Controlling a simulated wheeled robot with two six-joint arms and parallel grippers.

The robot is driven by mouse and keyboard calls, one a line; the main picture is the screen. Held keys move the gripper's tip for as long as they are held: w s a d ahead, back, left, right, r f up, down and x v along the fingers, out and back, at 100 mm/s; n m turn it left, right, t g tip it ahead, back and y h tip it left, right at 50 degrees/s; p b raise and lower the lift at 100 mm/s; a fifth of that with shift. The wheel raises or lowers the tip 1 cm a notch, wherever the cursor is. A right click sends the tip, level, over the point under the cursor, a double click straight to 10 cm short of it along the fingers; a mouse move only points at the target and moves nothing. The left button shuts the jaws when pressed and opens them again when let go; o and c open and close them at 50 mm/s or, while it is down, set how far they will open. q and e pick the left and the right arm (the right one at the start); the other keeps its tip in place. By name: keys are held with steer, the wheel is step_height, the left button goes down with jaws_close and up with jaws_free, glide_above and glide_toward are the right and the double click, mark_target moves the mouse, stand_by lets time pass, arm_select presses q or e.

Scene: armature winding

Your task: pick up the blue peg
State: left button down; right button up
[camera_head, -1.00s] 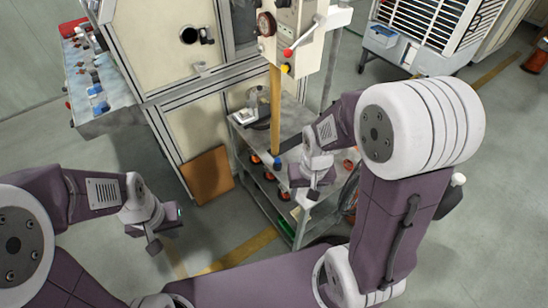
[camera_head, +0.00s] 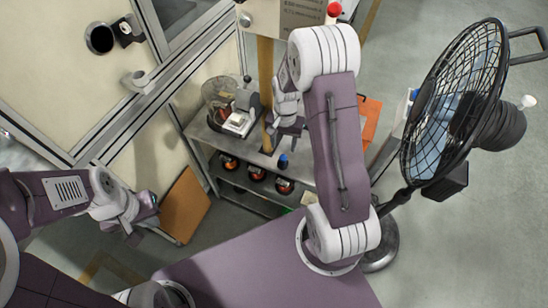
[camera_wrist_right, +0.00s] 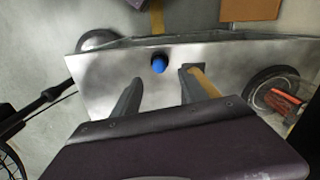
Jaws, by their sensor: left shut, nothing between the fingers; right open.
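The blue peg (camera_head: 283,160) stands near the front edge of the grey metal shelf top (camera_head: 208,136). In the right wrist view the peg (camera_wrist_right: 158,65) shows just beyond the fingertips, between their lines. My right gripper (camera_head: 288,137) is open and empty above the shelf, close to the peg. Its two fingers (camera_wrist_right: 161,80) show apart in the wrist view, with bare metal shelf top (camera_wrist_right: 102,72) behind them. My left gripper (camera_head: 140,220) is shut and empty, low at the left, well away from the peg.
A wooden post (camera_head: 265,75) rises from the shelf beside my right gripper. A small white device (camera_head: 240,121) stands on the shelf's left part. Several dark spools with red sit on the lower shelf. A black fan (camera_head: 452,100) stands at right. A brown board (camera_head: 185,205) leans at left.

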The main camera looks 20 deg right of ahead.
mark_target(283, 157)
steer(key=f, duration=0.3)
steer(key=shift+s+d, duration=0.25)
steer(key=shift+s, duration=0.15)
steer(key=shift+w+a+f, duration=0.15)
steer(key=shift+w+f, duration=0.2)
steer(key=shift+f, duration=0.15)
step_height(283, 157, down, 5)
steer(key=shift+s+r, duration=0.1)
steer(key=shift+r, duration=0.05)
jaws_close()
